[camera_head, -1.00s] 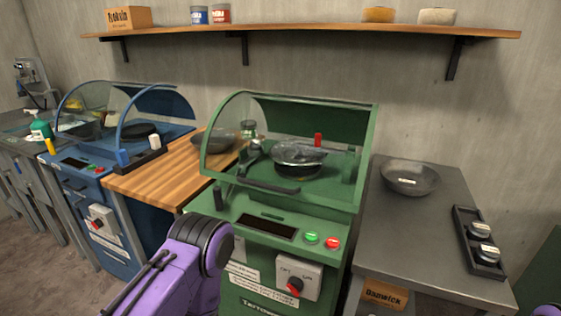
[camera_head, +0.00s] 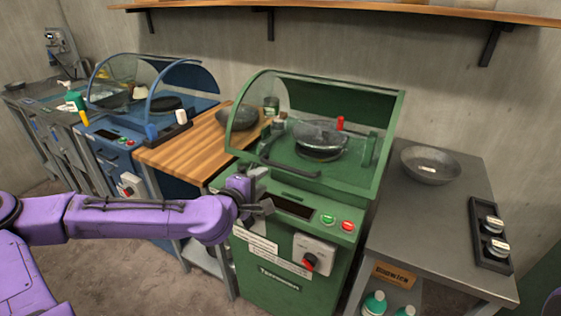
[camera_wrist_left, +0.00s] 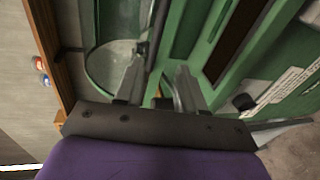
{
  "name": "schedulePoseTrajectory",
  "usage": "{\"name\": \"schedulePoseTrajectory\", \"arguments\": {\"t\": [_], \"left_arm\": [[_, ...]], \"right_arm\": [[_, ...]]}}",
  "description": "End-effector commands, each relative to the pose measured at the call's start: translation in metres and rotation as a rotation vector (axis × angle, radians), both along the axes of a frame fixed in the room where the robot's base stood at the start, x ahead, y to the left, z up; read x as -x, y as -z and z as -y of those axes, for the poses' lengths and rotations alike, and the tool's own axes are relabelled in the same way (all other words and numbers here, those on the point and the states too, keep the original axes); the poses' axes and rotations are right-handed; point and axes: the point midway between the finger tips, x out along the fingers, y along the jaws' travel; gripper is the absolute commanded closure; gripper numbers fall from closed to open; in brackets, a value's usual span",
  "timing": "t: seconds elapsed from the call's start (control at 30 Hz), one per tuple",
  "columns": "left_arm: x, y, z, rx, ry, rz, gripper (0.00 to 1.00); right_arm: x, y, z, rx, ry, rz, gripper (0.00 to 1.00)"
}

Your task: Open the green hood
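The green machine (camera_head: 280,255) stands in the middle of the head view. Its green hood (camera_head: 384,130) has clear panels and sits down over the pan (camera_head: 320,138). A dark handle bar (camera_head: 291,170) runs along the hood's lower front edge. My left gripper (camera_head: 267,190) is just in front of and below the handle's left end. In the left wrist view the two fingers (camera_wrist_left: 158,85) are apart with nothing gripped. The dark bar (camera_wrist_left: 158,38) lies ahead, in line with the gap between them. My right gripper is out of view.
A blue machine (camera_head: 105,155) with its own hood stands left, past a wooden counter (camera_head: 190,150). A grey table (camera_head: 425,215) on the right holds a bowl (camera_head: 430,166) and a black tray (camera_head: 477,222). A shelf (camera_head: 340,10) runs along the wall above.

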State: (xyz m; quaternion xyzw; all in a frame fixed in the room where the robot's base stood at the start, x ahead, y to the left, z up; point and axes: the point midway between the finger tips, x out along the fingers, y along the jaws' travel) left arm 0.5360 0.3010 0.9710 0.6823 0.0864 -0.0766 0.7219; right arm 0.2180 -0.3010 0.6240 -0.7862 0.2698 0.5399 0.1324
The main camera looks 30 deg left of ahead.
Motion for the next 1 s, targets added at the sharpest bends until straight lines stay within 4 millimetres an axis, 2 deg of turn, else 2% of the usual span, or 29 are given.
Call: {"name": "schedulePoseTrajectory", "arguments": {"t": [0.07,0.23,0.5,0.6,0.77,0.97,1.0], "left_arm": [[-0.004,-0.006,0.003,-0.037,0.04,0.032,0.61],[-0.022,0.002,0.005,-0.062,0.053,0.03,0.61],[-0.08,0.013,0.009,-0.058,0.055,0.028,0.61],[-0.095,0.015,0.009,-0.056,0.055,0.028,0.61],[-0.105,0.016,0.01,-0.053,0.054,0.03,0.61],[-0.106,0.016,0.01,-0.052,0.055,0.03,0.61],[-0.106,0.016,0.01,-0.052,0.054,0.03,0.64]], "right_arm": [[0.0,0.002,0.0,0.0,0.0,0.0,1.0],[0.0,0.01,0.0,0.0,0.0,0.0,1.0],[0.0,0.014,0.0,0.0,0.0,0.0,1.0],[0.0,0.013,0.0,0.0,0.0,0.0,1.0],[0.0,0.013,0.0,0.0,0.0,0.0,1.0],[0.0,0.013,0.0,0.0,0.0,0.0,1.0],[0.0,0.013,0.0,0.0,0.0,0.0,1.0]]}}
